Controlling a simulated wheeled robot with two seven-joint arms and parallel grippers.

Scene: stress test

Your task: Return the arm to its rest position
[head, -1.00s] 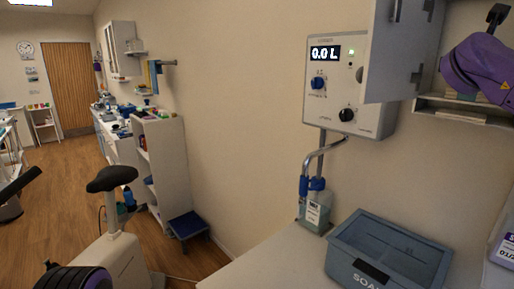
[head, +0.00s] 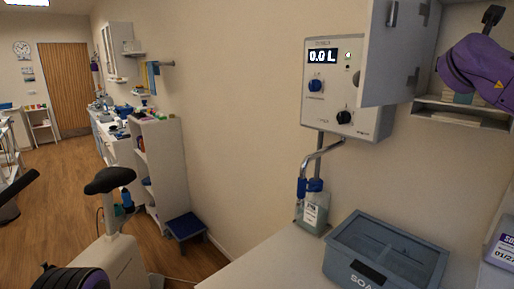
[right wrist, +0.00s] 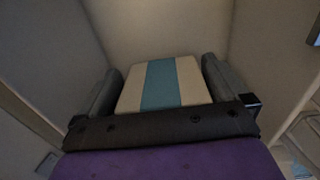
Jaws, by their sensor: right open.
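My right arm (head: 482,70), purple, reaches into the open wall cabinet at the upper right of the head view; its fingertips are hidden there. In the right wrist view, my right gripper (right wrist: 160,88) is open, with one dark finger at each side. A flat block with cream and blue stripes (right wrist: 160,82) shows between the fingers. I cannot tell whether the fingers touch it. A purple and black part of my body (head: 75,279) shows at the lower left of the head view; my left gripper is not in view.
The cabinet door (head: 396,55) stands open left of my right arm. A control box (head: 335,88) reading 0.0 L hangs beside it. Below are a bottle (head: 313,210), a grey-blue bin (head: 345,262) and a pale counter (head: 265,268).

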